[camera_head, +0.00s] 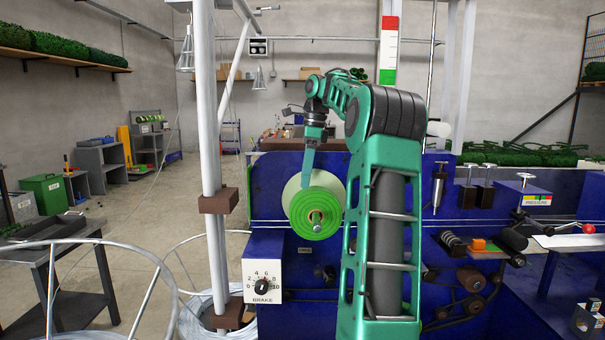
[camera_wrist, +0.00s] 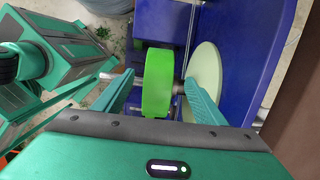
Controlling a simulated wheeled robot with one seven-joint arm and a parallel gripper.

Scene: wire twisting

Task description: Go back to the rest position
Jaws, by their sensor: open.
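My gripper (camera_head: 307,168) is at the front of the blue machine, at the upper edge of a green disc (camera_head: 315,226). The disc sits on a metal shaft, with a pale round plate (camera_head: 293,192) behind it. In the wrist view my gripper (camera_wrist: 162,80) is open. Its two teal fingers stand on either side of the green disc (camera_wrist: 158,98), with gaps visible between. The pale plate (camera_wrist: 207,70) is beyond the right finger. My arm covers part of the machine in the head view.
The blue machine (camera_head: 265,185) spans the middle and right, with a brake dial (camera_head: 263,281) at its lower left. A white post (camera_head: 207,110) stands to the left of the disc. Wire coils and a table (camera_head: 38,270) are at the left. Open floor (camera_head: 140,215) lies beyond.

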